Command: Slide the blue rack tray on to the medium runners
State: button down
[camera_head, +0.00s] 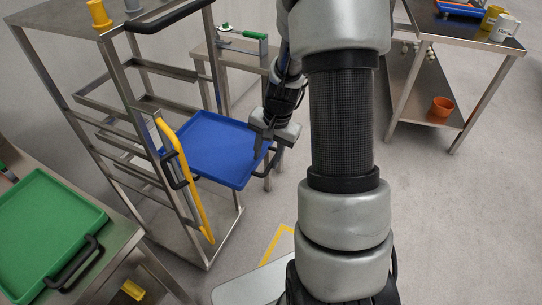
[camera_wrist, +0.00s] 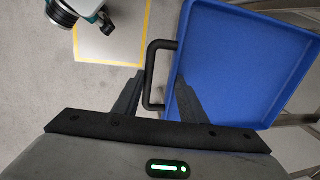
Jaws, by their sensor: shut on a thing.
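The blue rack tray (camera_head: 215,148) is roughly level at the right side of the metal rack (camera_head: 138,90), mostly outside its frame. It fills the right of the wrist view (camera_wrist: 245,65). My gripper (camera_head: 270,146) is at the tray's right edge, shut on its black handle (camera_wrist: 150,75), with a finger on each side in the wrist view. The rack has several levels of side runners (camera_head: 105,95). The tray's left end is near the rack's yellow upright bar (camera_head: 187,180). I cannot tell whether the tray touches any runner.
A green tray (camera_head: 45,230) lies on a bench at lower left. A small table with a green-handled device (camera_head: 243,36) stands behind the blue tray. A steel table (camera_head: 468,45) with mugs is at upper right, an orange pot (camera_head: 441,106) on its shelf. The floor between is clear.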

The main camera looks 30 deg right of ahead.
aim_at(229, 151)
jog(key=shift+w+a, duration=0.8)
jog(key=shift+w, duration=0.15)
jog(key=shift+f, duration=0.2)
jog(key=shift+w+a+r, duration=0.1)
dwell(0.3)
jog(key=shift+w+a+p, duration=0.55)
jog(key=shift+w+a, duration=0.95)
jog(key=shift+w, duration=0.3)
jog(key=shift+w+a+p, duration=0.2)
jog(key=shift+w+a, duration=0.6)
jog(key=shift+w, duration=0.2)
jog(key=shift+w+a+p, duration=0.2)
jog(key=shift+w+a, duration=0.6)
jog(key=shift+w, duration=0.15)
dwell(0.4)
